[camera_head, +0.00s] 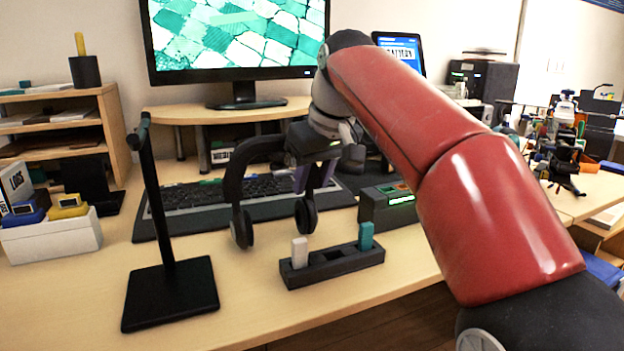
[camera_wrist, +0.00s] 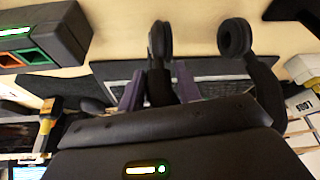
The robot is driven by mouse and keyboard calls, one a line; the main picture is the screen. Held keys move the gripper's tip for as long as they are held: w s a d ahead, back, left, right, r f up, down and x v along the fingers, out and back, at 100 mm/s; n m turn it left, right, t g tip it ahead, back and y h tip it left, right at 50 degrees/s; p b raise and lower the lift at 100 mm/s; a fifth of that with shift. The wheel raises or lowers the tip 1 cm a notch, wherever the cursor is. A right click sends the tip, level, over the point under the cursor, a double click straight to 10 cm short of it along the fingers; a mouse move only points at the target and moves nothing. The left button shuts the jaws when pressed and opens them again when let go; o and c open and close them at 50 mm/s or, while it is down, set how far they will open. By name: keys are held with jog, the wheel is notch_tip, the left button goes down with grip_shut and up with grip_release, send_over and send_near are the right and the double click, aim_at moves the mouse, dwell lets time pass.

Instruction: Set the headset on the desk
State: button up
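The black headset (camera_head: 232,185) hangs from my gripper (camera_head: 316,178), with its two ear cups pointing down in front of the keyboard. In the wrist view, the purple fingers of my gripper (camera_wrist: 159,82) stand on either side of one arm of the headset (camera_wrist: 160,40) and are shut on it. The cups look a little above the desk (camera_head: 235,270), but I cannot tell the exact gap. The black headset stand (camera_head: 170,290) is upright and empty at the left. Part of the headband is hidden behind my gripper.
A keyboard (camera_head: 190,200) lies behind the headset. A black holder (camera_head: 335,265) with a white and a teal stick stands at the front, beside a dark box (camera_head: 388,208). A white bin (camera_head: 50,240) is at the left. The desk is clear between stand and holder.

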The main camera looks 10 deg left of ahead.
jog(key=p+v, duration=0.4)
jog(key=v, duration=0.7)
jog(key=shift+r, duration=0.2)
jog(key=s+d+f+m+h, duration=0.1)
jog(key=s+d+f+m, duration=0.2)
jog(key=s+d+f, duration=0.3)
jog(key=s+d+f+m+t+h, duration=0.1)
jog(key=s+d+f+m, duration=0.1)
jog(key=s+d+f, duration=0.5)
jog(key=s+d+f+m+t+h, duration=0.1)
jog(key=s+d+f+m, duration=0.2)
jog(key=s+d+f, duration=0.4)
notch_tip(320, 180, down, 8)
jog(key=shift+s+d+f+m, duration=0.2)
jog(key=shift+d+f+m, duration=0.05)
jog(key=shift+d+m, duration=0.05)
